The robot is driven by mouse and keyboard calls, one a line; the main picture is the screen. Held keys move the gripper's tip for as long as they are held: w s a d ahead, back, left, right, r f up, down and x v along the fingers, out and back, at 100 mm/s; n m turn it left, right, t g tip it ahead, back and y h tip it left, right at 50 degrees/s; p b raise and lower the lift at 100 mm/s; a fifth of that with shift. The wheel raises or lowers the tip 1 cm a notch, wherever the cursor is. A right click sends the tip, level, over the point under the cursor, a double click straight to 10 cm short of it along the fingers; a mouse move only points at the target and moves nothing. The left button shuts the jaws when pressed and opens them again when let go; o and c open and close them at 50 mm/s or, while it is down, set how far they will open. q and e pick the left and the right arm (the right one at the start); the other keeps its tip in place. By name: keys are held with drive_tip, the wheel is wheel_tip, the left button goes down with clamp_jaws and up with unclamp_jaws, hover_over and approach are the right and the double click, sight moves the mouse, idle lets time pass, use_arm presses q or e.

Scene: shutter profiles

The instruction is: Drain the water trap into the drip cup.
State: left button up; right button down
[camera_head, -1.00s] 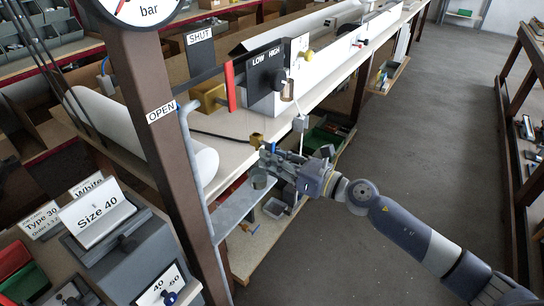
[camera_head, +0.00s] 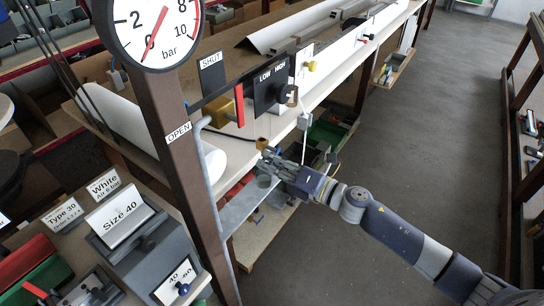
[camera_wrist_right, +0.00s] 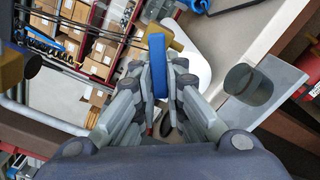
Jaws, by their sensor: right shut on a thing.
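My right gripper (camera_head: 268,158) is shut on a blue lever (camera_wrist_right: 158,65) at a small brass fitting (camera_head: 261,143), below the bench edge. In the right wrist view the lever stands between the two fingers, with the brass fitting (camera_wrist_right: 173,40) just beyond it. A grey drip cup (camera_head: 265,181) stands on a grey metal shelf (camera_head: 236,208) below the fitting. It also shows in the right wrist view (camera_wrist_right: 248,88), right of the fingers, its inside dark. I cannot make out the trap's body or any water. My left gripper is not in view.
A pressure gauge (camera_head: 158,25) is on the brown post (camera_head: 165,110) at left. A red lever (camera_head: 239,105) stands by a brass valve (camera_head: 218,110), near OPEN and SHUT labels. A Size 40 box (camera_head: 150,245) sits at lower left. The aisle floor (camera_head: 430,130) is clear.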

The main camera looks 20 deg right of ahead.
drive_tip(key=m+p, duration=0.1)
drive_tip(key=r+m, duration=0.1)
drive_tip(key=m+p, duration=0.1)
drive_tip(key=m, duration=0.1)
drive_tip(key=shift+s+a+r+p, duration=0.15)
drive_tip(key=shift+a+r+p, duration=0.1)
drive_tip(key=shift+p, duration=0.1)
drive_tip(key=shift+r+m+p, duration=0.15)
drive_tip(key=shift+m+p, duration=0.35)
drive_tip(key=shift+m, duration=0.4)
drive_tip(key=c, duration=1.6)
unclamp_jaws()
drive_tip(key=shift+d, duration=0.1)
drive_tip(key=shift+c, duration=0.2)
drive_tip(key=shift+s, duration=0.1)
drive_tip(key=v, duration=1.2)
